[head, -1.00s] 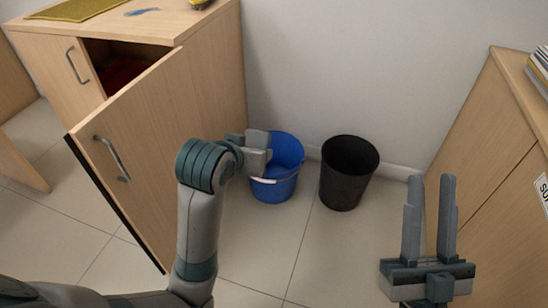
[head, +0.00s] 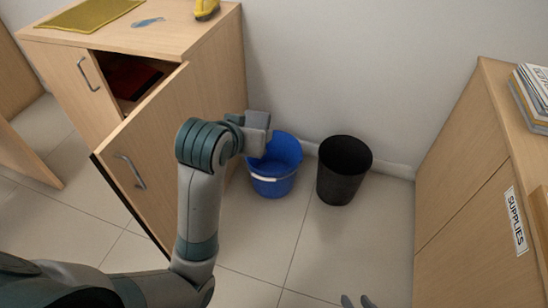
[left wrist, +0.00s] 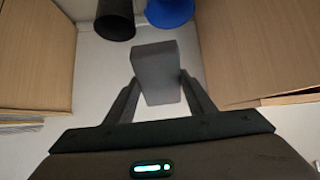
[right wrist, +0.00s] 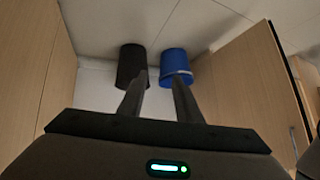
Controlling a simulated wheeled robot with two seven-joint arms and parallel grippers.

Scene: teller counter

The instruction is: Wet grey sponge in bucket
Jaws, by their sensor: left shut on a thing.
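The grey sponge (head: 257,142) is a block held by my left gripper (head: 243,132). It also shows between the fingers in the left wrist view (left wrist: 157,70). The blue bucket (head: 272,182) stands on the floor with its pale handle at the front. In the head view the sponge overlaps the bucket's upper left rim; its height above the bucket is hard to tell. The bucket is at the top of the left wrist view (left wrist: 170,12). My right gripper (head: 359,301) shows only its fingertips at the bottom edge of the head view. Its fingers are apart and empty in the right wrist view (right wrist: 160,88).
A black bin (head: 343,172) stands right of the bucket. An open cabinet door (head: 150,145) is beside my left arm. A cabinet labelled SUPPLIES (head: 490,220) stands at right. A yellow mat (head: 85,14) lies on the left cabinet. The middle floor is clear.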

